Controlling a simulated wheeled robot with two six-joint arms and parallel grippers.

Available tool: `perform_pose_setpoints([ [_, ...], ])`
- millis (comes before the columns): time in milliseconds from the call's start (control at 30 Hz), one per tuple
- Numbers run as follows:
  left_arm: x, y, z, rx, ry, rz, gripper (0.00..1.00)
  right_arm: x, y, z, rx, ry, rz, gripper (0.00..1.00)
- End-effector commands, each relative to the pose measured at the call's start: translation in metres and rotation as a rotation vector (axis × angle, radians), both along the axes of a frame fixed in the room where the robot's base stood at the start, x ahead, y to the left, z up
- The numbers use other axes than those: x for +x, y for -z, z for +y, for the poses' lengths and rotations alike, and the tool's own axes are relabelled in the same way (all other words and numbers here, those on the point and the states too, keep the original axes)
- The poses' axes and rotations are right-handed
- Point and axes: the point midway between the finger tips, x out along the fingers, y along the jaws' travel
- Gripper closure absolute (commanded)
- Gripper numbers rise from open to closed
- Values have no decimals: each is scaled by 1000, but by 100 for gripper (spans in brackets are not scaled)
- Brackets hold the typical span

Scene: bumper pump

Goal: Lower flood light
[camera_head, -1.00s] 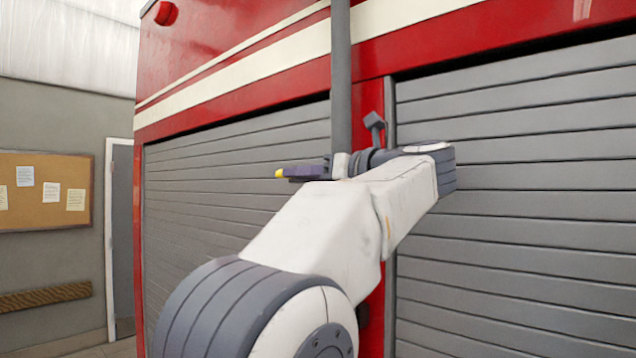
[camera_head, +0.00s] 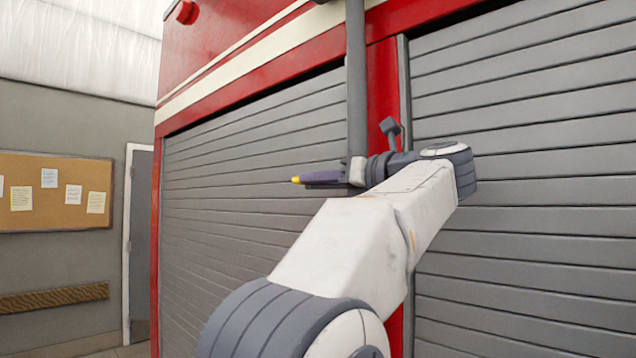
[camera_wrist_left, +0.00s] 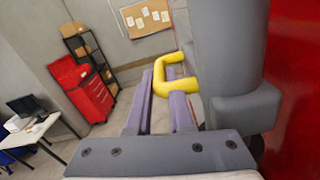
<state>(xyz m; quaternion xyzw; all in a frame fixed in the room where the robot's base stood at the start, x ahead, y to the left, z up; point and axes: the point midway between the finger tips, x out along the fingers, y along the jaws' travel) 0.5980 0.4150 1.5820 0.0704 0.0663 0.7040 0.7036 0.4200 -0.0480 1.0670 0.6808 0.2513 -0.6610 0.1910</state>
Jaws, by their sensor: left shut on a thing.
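The yellow handle (camera_wrist_left: 175,85) is a bent bar on the side of a thick grey post (camera_wrist_left: 232,55) in the left wrist view. The same post (camera_head: 356,80) runs upright along the truck in the head view. My left gripper (camera_wrist_left: 166,74) has its two purple fingers at the handle and is shut on it. In the head view the left gripper (camera_head: 318,178) lies beside the post's lower part, with a yellow bit (camera_head: 296,180) of the handle at its tip. No lamp head is in view. My right gripper is not in view.
The red truck side (camera_head: 235,50) with grey roller shutters (camera_head: 530,160) stands close behind my left arm. A corkboard (camera_head: 60,190) hangs on the left wall. A red cabinet (camera_wrist_left: 82,90), shelf and desk stand farther back in the wrist view, with open floor before them.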

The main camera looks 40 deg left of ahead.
Motion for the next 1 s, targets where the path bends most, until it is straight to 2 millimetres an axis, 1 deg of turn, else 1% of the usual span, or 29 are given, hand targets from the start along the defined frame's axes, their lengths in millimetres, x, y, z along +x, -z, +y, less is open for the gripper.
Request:
perform_pose_setpoints([
  [33, 1, 6, 0, -13, -4, 8, 100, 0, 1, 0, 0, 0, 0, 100],
  [167, 1, 6, 0, -13, -5, 9, 100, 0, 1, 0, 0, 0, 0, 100],
  [200, 1, 6, 0, -13, -5, 9, 76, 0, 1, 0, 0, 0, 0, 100],
  [233, 1, 6, 0, -13, -5, 9, 68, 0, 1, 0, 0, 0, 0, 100],
  [533, 1, 4, -1, -9, -3, 5, 68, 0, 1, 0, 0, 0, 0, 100],
  [633, 1, 5, -7, -8, -1, 4, 68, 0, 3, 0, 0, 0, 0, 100],
  [767, 2, 6, -27, -8, 5, 3, 68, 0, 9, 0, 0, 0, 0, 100],
  [1000, 2, 6, -75, -9, 4, 4, 68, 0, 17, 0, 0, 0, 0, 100],
])
